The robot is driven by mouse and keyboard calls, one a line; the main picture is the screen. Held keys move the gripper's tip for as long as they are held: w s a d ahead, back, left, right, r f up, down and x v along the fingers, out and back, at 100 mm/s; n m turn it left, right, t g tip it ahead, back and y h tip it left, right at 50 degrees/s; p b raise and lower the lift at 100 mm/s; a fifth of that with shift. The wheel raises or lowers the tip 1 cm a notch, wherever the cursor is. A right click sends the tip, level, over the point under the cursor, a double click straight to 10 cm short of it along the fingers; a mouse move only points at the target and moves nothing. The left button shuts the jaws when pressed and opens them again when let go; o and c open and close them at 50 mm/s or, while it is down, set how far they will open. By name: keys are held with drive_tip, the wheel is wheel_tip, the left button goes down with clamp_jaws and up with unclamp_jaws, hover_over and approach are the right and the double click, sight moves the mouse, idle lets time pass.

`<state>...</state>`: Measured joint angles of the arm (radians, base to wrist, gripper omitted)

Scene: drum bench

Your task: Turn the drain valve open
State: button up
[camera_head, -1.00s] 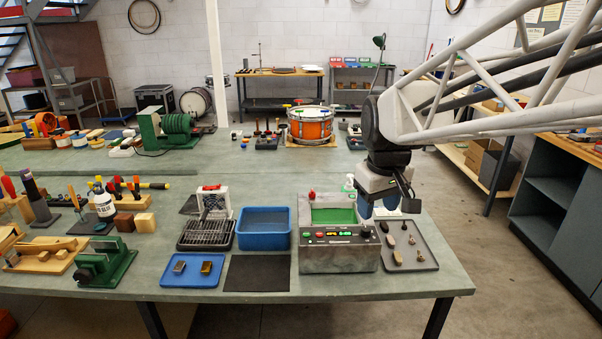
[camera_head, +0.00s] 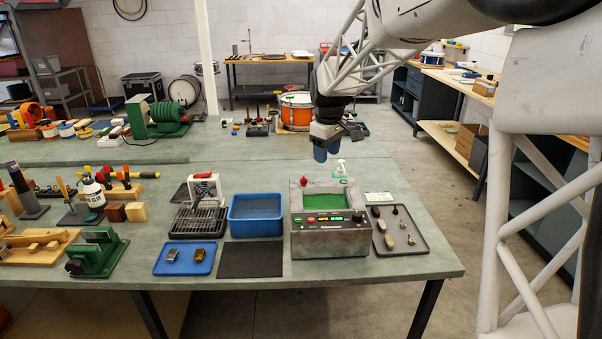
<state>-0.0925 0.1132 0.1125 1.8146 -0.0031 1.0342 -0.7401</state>
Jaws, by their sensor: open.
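A grey tank (camera_head: 331,242) with bright green liquid (camera_head: 347,205) inside stands near the front right of the bench. Its front panel has lit green and red buttons. A small red knob (camera_head: 304,182) sits at its back left corner; it looks like the drain valve, but its turn position is too small to tell. My gripper (camera_head: 320,154) hangs with its blue fingers down, above and behind the tank's back edge in the picture.
A blue tub (camera_head: 256,215) stands left of the tank, with a black mat (camera_head: 251,259) in front. A dark tray (camera_head: 425,246) with small parts lies right. A clear bottle with a green label (camera_head: 341,170) stands behind the tank. A white box with a red top (camera_head: 205,188) stands left.

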sight(304, 179)
drive_tip(key=w+a+f+n, duration=0.1)
drive_tip(key=w+f, duration=0.2)
drive_tip(key=w, duration=0.2)
drive_tip(key=w+a+f+n, duration=0.1)
drive_tip(key=w+a+f, duration=0.1)
drive_tip(key=w, duration=0.4)
drive_tip(key=w+a+f+n, duration=0.2)
drive_tip(key=w+f, duration=0.2)
drive_tip(key=w, duration=0.1)
drive_tip(key=shift+w+a+f+g, duration=0.2)
drive_tip(key=shift+w+f+g, duration=0.15)
drive_tip(key=shift+f+g, duration=0.05)
drive_tip(key=shift+f, duration=0.15)
drive_tip(key=shift+f, duration=3.75)
drive_tip(key=shift+c, duration=0.2)
drive_tip(key=c, duration=0.9)
